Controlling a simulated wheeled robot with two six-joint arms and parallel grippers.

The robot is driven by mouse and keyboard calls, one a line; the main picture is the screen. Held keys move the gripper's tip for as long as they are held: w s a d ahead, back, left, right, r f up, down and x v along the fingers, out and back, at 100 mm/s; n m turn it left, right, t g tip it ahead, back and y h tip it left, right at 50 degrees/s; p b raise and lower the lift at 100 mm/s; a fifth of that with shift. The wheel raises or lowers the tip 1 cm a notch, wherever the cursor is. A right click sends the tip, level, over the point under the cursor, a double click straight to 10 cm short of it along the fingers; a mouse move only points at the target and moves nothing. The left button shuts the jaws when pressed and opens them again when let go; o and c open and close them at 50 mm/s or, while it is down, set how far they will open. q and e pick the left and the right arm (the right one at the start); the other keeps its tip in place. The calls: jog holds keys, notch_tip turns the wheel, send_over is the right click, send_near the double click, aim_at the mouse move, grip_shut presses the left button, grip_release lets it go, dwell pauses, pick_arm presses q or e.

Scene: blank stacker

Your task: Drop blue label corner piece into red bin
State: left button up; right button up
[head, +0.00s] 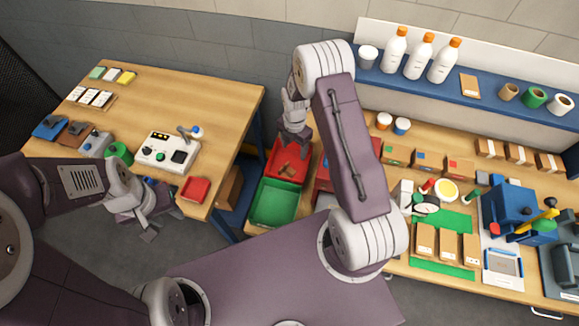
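A red bin (273,158) stands beside the work table, behind a green bin (272,204). My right gripper (293,150) points down over the red bin; its fingertips are small and partly merge with the bin, so I cannot tell whether it is open or holds anything. A small brownish shape (287,169) shows inside the red bin; I cannot tell what it is. I cannot make out a blue label corner piece for sure. A box with a blue label (426,161) stands on the right table. My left gripper (161,224) hangs with fingers apart and empty, near the left table's front edge.
The left table (215,105) carries a control box (166,151), a small red tray (195,189) and several coloured items. The right table holds boxes, a green mat (458,218) and a blue machine (513,205). Bottles (418,56) stand on a blue shelf (440,86).

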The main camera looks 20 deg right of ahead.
notch_tip(320, 180, up, 9)
jog(key=b, duration=0.2)
dwell(0.8)
